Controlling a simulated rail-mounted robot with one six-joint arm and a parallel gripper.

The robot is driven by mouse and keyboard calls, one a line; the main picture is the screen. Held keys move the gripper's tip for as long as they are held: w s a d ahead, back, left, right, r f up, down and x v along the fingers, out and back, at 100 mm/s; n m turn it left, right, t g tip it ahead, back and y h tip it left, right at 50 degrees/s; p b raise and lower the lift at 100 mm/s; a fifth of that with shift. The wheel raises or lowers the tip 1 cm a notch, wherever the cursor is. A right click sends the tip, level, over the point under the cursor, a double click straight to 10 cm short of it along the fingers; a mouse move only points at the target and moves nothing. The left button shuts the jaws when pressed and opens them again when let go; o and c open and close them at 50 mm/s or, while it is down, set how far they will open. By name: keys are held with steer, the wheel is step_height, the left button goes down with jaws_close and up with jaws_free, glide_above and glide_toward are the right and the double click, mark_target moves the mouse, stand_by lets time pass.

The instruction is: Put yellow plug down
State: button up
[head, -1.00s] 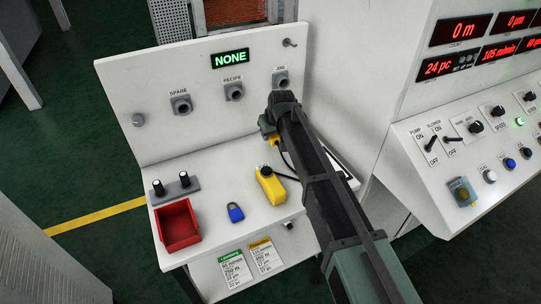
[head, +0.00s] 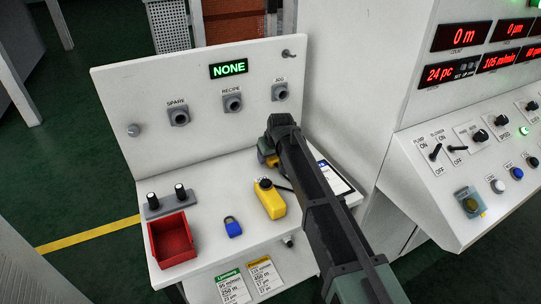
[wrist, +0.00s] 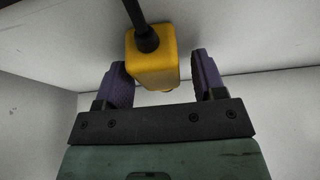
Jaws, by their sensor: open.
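The yellow plug (wrist: 152,68) sits between the two purple fingers of my gripper (wrist: 160,64) in the wrist view, with a black cable running up from it. My gripper is open: a gap shows between the plug and the right finger, while the left finger is close beside it. In the head view my gripper (head: 266,157) is low over the back right of the white bench (head: 222,190), below the JOG socket (head: 280,91), and a bit of yellow shows at its tip. Whether the plug rests on the bench is hard to tell.
A yellow box (head: 270,201) with a black cap lies just in front of my gripper. A blue padlock (head: 233,227), a red tray (head: 172,240) and a knob block (head: 170,200) stand to the left. RECIPE (head: 233,102) and SPARE (head: 179,116) sockets are on the panel.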

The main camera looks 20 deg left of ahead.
steer(key=p+v, duration=1.1)
steer(key=v, duration=0.1)
steer(key=shift+r, duration=0.25)
steer(key=shift+f, duration=0.1)
steer(key=s+d+m+g+h, duration=0.15)
steer(key=s+d, duration=0.25)
steer(key=d, duration=0.7)
steer(key=s+d+m+h, duration=0.1)
steer(key=s+d+m, duration=0.2)
steer(key=d, duration=0.9)
steer(key=s+d+f+m+g, duration=0.1)
steer(key=s+d+m, duration=0.3)
steer(key=s+d, duration=0.9)
steer(key=d, duration=0.3)
steer(key=shift+s+d+g+h, duration=0.35)
steer(key=shift+s, duration=0.05)
steer(key=shift+f+m, duration=0.1)
steer(key=shift+m, duration=0.15)
steer(key=shift+p, duration=0.3)
